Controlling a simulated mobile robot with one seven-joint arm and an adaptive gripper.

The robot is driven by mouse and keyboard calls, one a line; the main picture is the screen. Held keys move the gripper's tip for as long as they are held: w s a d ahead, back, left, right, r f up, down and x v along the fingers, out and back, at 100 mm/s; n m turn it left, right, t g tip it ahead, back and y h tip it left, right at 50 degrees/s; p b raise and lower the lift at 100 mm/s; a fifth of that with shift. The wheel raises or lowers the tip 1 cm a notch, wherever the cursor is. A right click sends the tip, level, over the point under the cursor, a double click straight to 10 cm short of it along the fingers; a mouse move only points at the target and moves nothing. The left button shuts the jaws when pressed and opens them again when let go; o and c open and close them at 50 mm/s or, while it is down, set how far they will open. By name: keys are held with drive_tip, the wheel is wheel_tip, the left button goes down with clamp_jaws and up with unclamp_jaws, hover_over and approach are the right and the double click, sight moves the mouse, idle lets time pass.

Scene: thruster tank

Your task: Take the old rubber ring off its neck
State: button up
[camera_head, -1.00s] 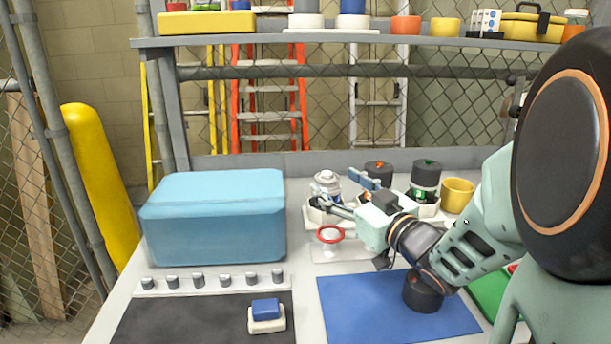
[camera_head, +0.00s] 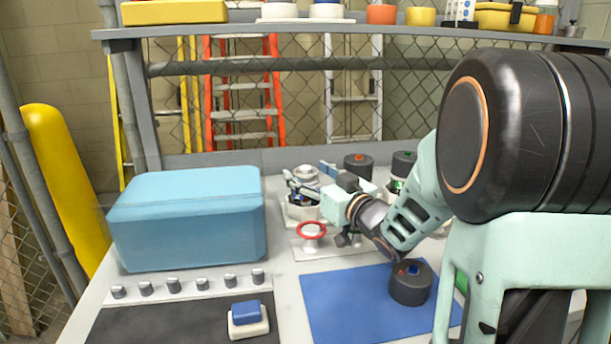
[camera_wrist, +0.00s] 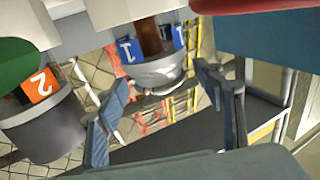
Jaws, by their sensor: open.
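A silver-topped unit (camera_head: 305,173) sits in a white holder at the back of the bench. In the wrist view a grey metal collar (camera_wrist: 158,72) with blue "1" labels shows, probably the same unit. My gripper (camera_head: 313,180) is open, its fingers on either side of the unit's top. In the wrist view my gripper (camera_wrist: 163,84) has a finger left and right of the collar, apparently apart from it. I cannot clearly make out the old rubber ring on the neck. A red ring (camera_head: 311,230) rests on a clear stand in front.
Two dark cylinders (camera_head: 358,166) stand behind my arm; the wrist view shows one with an orange "2" label (camera_wrist: 37,86). A blue box (camera_head: 187,220) is at left. A dark cylinder (camera_head: 410,287) stands on a blue mat (camera_head: 350,310). A blue-and-white block (camera_head: 249,318) lies front left.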

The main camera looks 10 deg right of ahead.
drive_tip(key=shift+x, duration=0.95)
drive_tip(key=shift+c, duration=0.3)
drive_tip(key=c, duration=0.8)
drive_tip(key=shift+c, duration=0.2)
drive_tip(key=shift+r, duration=0.15)
